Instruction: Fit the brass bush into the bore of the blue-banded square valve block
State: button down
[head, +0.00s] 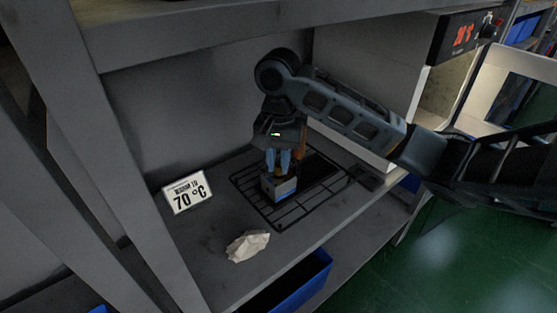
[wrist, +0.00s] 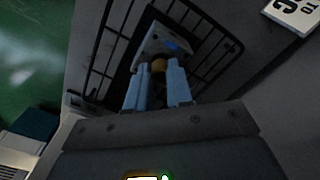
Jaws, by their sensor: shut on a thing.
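The square valve block (head: 279,190) is a grey cube standing on a black wire rack; a blue patch shows on it in the wrist view (wrist: 174,46). My gripper (head: 279,166) points down directly over the block, with its pale blue fingers close to the block's top. In the wrist view my gripper (wrist: 158,72) is shut on the brass bush (wrist: 158,66), a small golden-brown piece between the fingertips, right by the block. The bore is hidden, and I cannot tell whether the bush is touching the block or inside it.
The wire rack (head: 249,183) lies on a grey shelf. A 70 °C sign (head: 187,192) stands at left, and a crumpled pale cloth or paper (head: 247,245) lies in front. A white cabinet (head: 366,60) stands behind my arm. A blue bin (head: 312,283) sits below.

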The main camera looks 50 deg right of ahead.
jog(key=shift+f, duration=0.55)
dwell(0.5)
jog(key=c, duration=0.9)
grip_release()
jog(key=shift+r+p, duration=0.65)
jog(key=shift+r, duration=3.25)
